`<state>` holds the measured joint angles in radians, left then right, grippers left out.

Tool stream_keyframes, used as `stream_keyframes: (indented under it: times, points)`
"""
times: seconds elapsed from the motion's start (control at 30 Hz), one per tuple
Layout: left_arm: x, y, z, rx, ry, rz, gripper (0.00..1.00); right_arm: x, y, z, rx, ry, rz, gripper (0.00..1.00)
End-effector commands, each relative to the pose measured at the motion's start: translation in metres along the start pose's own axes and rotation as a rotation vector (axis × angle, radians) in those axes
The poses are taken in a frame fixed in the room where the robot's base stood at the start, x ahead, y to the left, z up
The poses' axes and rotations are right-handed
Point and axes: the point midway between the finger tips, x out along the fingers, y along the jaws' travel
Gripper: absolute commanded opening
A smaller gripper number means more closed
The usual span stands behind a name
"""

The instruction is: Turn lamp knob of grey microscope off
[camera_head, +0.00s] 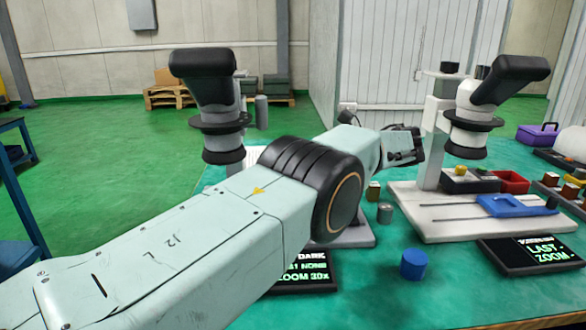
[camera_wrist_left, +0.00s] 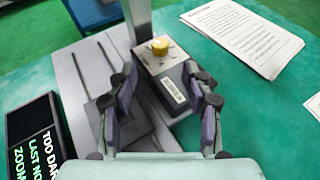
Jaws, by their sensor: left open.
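The left microscope (camera_head: 205,95) has a dark head and stands behind my left arm in the head view. Its grey base (camera_head: 358,236) is mostly covered by my arm, and its lamp knob is hidden there. In the left wrist view, a yellow knob (camera_wrist_left: 160,45) sits on top of a grey box with dial marks (camera_wrist_left: 178,62) on the grey base (camera_wrist_left: 75,68). My left gripper (camera_wrist_left: 162,82) is open, its fingers either side of the box in the picture, with the knob just beyond the tips. The gripper (camera_head: 402,147) also shows in the head view. My right gripper is not in view.
A second microscope (camera_head: 475,125) on a white base (camera_head: 425,222) stands at the right, with a yellow knob (camera_head: 460,169). A screen (camera_wrist_left: 35,140) reads "TOO DARK". Printed paper (camera_wrist_left: 245,35) lies right of the knob box. A blue cylinder (camera_head: 413,264) stands near the front.

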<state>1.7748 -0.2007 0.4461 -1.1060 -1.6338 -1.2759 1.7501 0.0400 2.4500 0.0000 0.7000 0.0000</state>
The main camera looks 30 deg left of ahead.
Motion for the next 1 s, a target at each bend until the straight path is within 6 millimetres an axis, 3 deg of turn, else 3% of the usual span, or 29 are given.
stream_keyframes:
  times: [0.23,0.77,0.87,1.0]
  points:
    - [-0.015,0.000,0.000,0.000,0.000,0.001,0.51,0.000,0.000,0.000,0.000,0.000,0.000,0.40]
    - [-0.017,0.000,0.002,0.000,0.000,0.001,0.51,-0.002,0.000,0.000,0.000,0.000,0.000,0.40]
    - [-0.021,0.000,0.012,0.000,0.000,0.001,0.51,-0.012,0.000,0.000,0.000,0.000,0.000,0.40]
    - [-0.033,0.000,0.040,-0.001,0.000,0.001,0.51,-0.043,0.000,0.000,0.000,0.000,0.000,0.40]
